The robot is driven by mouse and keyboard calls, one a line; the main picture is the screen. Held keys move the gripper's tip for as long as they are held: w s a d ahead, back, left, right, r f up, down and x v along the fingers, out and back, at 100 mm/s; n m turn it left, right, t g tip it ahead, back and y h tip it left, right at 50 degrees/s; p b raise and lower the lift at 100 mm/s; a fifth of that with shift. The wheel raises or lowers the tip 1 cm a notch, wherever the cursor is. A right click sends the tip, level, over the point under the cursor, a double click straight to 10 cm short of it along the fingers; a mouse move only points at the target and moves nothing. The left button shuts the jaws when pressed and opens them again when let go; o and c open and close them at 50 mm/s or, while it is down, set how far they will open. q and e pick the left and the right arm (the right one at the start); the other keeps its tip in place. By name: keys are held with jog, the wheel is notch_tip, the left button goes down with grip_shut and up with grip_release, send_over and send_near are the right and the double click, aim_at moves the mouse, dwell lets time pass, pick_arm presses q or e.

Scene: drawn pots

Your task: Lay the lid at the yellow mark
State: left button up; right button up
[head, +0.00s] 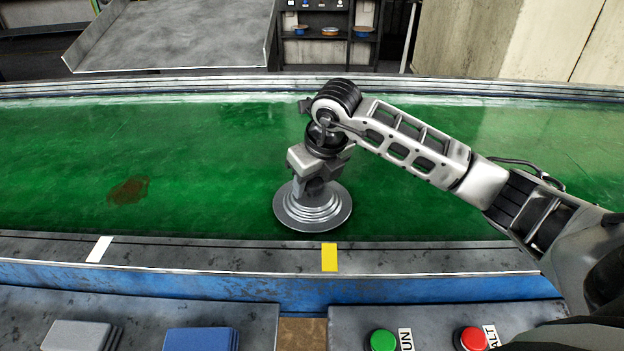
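The lid (290,214) is a round grey metal disc with stepped rings, lying flat on or just above the green belt; I cannot tell which. The yellow mark (329,257) is a small upright strip on the grey front rail, just below and slightly right of the lid. My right gripper (317,188) points down over the lid's centre, with its fingers at the lid's middle. The fingers hide the lid's knob, and their grip cannot be made out clearly. My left gripper is not in view.
A white mark (100,249) is on the rail at left. The green belt (200,150) is clear apart from a brown stain (129,190). A green button (383,341) and a red button (472,339) are at the front right. A metal tray (170,40) stands behind.

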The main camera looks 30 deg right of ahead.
aim_at(324, 204)
jog(key=shift+o, duration=0.9)
jog(key=shift+r, duration=0.1)
jog(key=shift+r, duration=0.2)
jog(key=v, duration=1.1)
jog(key=shift+s+r, duration=0.15)
jog(key=shift+r, duration=0.2)
jog(key=shift+f, duration=0.1)
